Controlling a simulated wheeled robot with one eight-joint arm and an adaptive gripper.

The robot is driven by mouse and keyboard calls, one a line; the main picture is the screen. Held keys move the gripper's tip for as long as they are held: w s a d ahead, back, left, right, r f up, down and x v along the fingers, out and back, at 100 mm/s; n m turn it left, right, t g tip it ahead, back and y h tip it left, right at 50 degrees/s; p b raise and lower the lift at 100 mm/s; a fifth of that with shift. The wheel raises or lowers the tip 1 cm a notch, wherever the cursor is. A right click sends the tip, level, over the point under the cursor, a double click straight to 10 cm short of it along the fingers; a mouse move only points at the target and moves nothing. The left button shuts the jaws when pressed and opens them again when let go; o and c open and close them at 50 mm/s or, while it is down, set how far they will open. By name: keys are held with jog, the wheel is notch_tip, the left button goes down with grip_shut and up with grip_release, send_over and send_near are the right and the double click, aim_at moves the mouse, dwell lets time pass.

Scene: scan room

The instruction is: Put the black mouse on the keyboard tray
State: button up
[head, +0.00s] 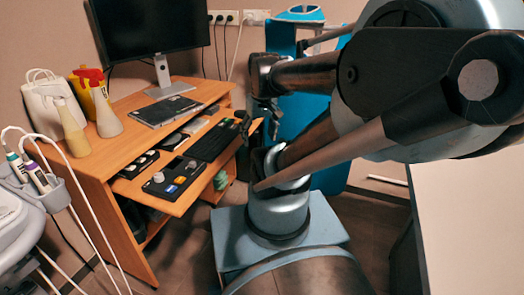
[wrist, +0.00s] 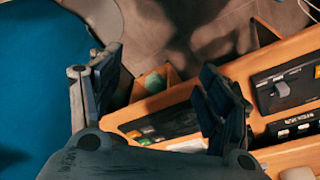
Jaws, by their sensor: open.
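The orange wooden keyboard tray (head: 192,196) juts from the desk in the head view, with a black keyboard (head: 213,140) and a black control panel with coloured buttons (head: 174,177) on it. I cannot pick out the black mouse for certain in either view. My gripper (head: 260,120) is near the right end of the desk, partly hidden by my arm. In the wrist view my gripper (wrist: 165,95) is open, its dark fingers apart, with nothing visibly held. Part of the tray shows between and beyond the fingers.
A blue object (head: 330,165) is close behind my arm. A medical cart (head: 25,215) is at left, a white surface (head: 470,230) at right.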

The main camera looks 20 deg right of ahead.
jog(key=shift+m, duration=0.7)
jog(key=s+f, duration=0.3)
jog(key=s, duration=0.1)
jog(key=shift+s+d+f, duration=0.15)
jog(key=shift+s+f, duration=0.1)
jog(key=shift+f, duration=0.1)
jog(key=shift+w, duration=0.1)
jog(key=shift+w+f, duration=0.2)
jog(key=shift+w, duration=0.15)
jog(key=shift+c, duration=0.3)
